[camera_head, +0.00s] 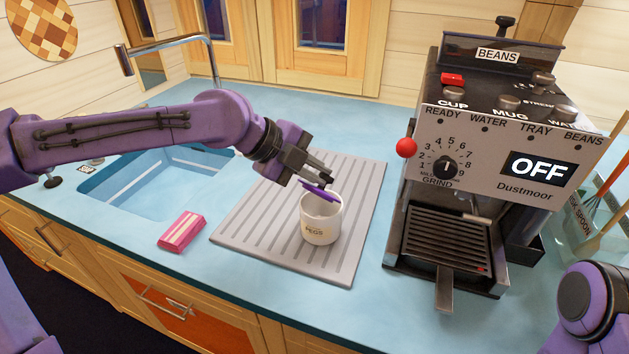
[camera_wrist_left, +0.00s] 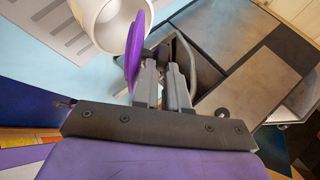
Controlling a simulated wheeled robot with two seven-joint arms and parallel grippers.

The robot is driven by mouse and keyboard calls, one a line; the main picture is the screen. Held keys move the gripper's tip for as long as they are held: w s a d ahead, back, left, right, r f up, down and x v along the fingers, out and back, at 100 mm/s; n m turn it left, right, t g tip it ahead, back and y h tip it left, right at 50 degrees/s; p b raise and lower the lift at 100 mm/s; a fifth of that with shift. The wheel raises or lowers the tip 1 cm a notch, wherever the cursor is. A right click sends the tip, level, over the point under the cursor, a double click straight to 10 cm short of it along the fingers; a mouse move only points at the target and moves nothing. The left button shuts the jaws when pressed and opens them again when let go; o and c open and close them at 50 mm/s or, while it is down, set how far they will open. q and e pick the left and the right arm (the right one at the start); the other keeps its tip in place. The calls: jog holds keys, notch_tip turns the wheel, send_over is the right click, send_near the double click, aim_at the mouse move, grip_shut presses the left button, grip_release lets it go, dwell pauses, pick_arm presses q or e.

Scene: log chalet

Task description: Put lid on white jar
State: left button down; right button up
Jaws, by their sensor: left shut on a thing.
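The white jar (camera_head: 320,222) stands upright on the grey ribbed drainboard, its open mouth facing up. Its rim also shows in the left wrist view (camera_wrist_left: 97,22). My left gripper (camera_head: 322,187) is shut on the purple lid (camera_head: 318,194).
The drainboard (camera_head: 262,245) lies on the blue counter. A sink (camera_head: 150,182) and a pink-and-white sponge (camera_head: 181,232) are to the left. A coffee machine (camera_head: 490,150) stands close on the right, with a red knob (camera_head: 406,147) sticking out towards the jar.

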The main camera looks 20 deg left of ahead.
aim_at(320, 188)
pick_arm(q)
notch_tip(320, 188, down, 3)
jog(key=shift+s+r, duration=0.1)
jog(key=shift+s, duration=0.25)
jog(key=c, duration=0.8)
grip_release()
jog(key=shift+f, duration=0.3)
jog(key=shift+s, duration=0.1)
jog(key=shift+w+d, duration=0.1)
jog(key=shift+w, duration=0.1)
jog(key=shift+r, duration=0.2)
jog(key=shift+a+r, duration=0.3)
jog(key=v, duration=1.1)
jog(key=shift+r, duration=0.15)
